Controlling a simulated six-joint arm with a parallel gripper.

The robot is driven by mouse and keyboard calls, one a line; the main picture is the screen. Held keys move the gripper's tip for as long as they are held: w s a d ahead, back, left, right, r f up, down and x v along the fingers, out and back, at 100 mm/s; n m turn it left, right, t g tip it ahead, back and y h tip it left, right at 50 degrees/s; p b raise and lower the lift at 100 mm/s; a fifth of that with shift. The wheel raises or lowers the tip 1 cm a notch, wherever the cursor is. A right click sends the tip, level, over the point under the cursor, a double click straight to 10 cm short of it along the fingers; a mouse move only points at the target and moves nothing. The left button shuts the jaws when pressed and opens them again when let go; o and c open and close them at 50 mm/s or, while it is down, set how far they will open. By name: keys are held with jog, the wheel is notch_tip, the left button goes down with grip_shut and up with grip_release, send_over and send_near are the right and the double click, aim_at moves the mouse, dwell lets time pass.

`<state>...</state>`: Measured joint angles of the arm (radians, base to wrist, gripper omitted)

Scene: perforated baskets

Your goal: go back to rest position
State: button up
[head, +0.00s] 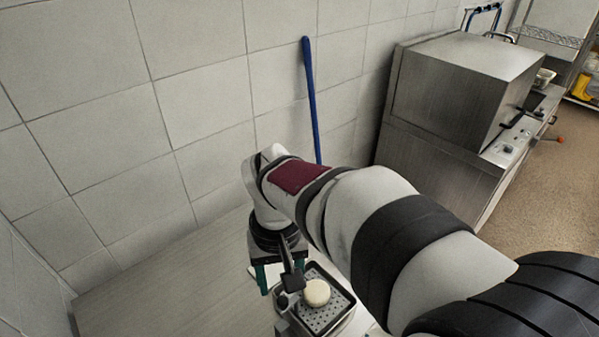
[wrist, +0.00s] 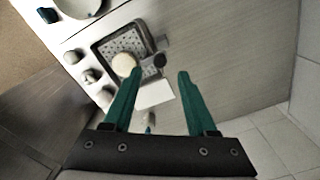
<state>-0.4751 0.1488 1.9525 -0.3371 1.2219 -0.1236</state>
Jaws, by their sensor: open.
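My gripper (head: 281,273) hangs from the arm over the table, beside the perforated basket (head: 341,297). In the wrist view my gripper (wrist: 160,74) has its two green fingers spread apart with nothing between them. A round cream-coloured item (head: 316,292) lies in the basket. In the wrist view the cream item (wrist: 124,65) is just left of the left fingertip, inside the basket (wrist: 104,42). My arm hides part of the basket's surroundings in the head view.
A white flat square (wrist: 155,94) lies near the basket. Several knobs (wrist: 89,75) line the panel beside it. The table top (head: 170,285) is bare toward the left, up to the tiled wall (head: 110,120). A blue pole (head: 311,95) leans on the wall near a steel appliance (head: 440,95).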

jog(key=s+d+m+y, duration=0.1)
jog(key=s+d+m, duration=0.7)
jog(key=s, duration=0.8)
jog(key=d, duration=0.3)
jog(key=shift+s+d+r+m+y, duration=0.3)
jog(key=shift+d+r+y, duration=0.05)
jog(key=shift+y, duration=0.05)
